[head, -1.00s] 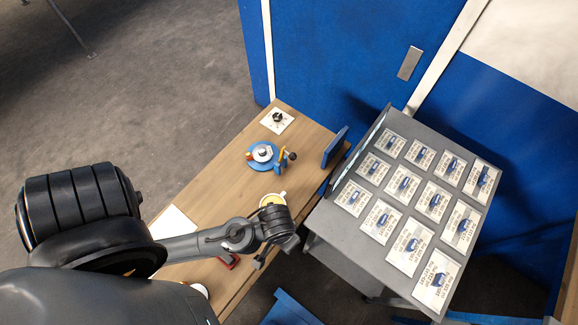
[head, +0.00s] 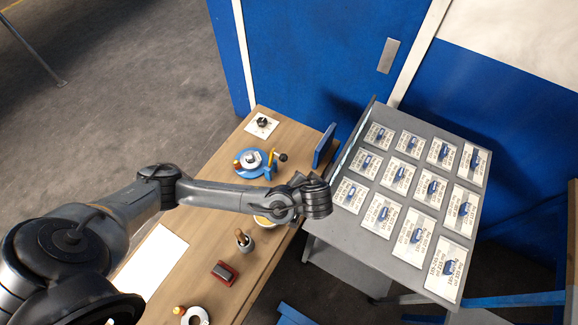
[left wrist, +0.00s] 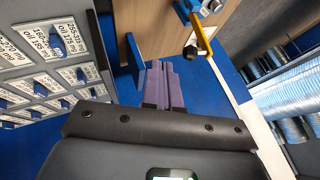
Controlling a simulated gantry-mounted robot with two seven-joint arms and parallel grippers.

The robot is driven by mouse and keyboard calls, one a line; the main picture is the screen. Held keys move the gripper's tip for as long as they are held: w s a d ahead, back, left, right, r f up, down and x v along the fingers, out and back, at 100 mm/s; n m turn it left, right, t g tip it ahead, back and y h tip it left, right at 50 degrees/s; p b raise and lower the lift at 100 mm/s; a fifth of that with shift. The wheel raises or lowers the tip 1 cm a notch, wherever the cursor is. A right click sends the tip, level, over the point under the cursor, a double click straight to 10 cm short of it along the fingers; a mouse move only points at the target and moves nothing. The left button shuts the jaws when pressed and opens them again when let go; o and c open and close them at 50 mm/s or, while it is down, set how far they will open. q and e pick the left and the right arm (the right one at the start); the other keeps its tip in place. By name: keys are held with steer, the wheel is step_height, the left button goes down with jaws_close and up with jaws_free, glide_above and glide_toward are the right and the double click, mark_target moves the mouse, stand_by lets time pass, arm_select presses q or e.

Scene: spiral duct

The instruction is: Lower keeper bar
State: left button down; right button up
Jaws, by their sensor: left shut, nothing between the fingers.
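No part stands out for certain as the keeper bar. A pale strip (head: 361,138) runs along the left edge of the grey drawer cabinet (head: 335,228). My left gripper shows in the left wrist view (left wrist: 163,66) with its purple fingers shut and empty. In the head view my left arm reaches over the bench, and its wrist hides most of the gripper near the cabinet's left edge. A blue upright plate (head: 324,145) stands at the bench edge and also shows beside the fingers in the left wrist view (left wrist: 133,62). My right gripper is out of view.
The wooden bench (head: 205,240) holds a blue round fixture (head: 248,163) with a yellow lever (head: 271,160), a white plate with a black knob (head: 262,125), a red box (head: 224,272) and white paper (head: 152,262). Labelled drawers with blue handles cover the cabinet. A blue door (head: 310,50) stands behind.

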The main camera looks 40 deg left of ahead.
arm_select(q)
steer(key=shift+w+r, duration=0.55)
steer(key=shift+f, duration=0.1)
steer(key=w+a+f+p, duration=0.3)
steer(key=a+f, duration=0.4)
steer(key=a, duration=0.2)
steer(key=shift+w+p, duration=0.3)
steer(key=shift+f, duration=0.1)
steer(key=shift+w, duration=0.15)
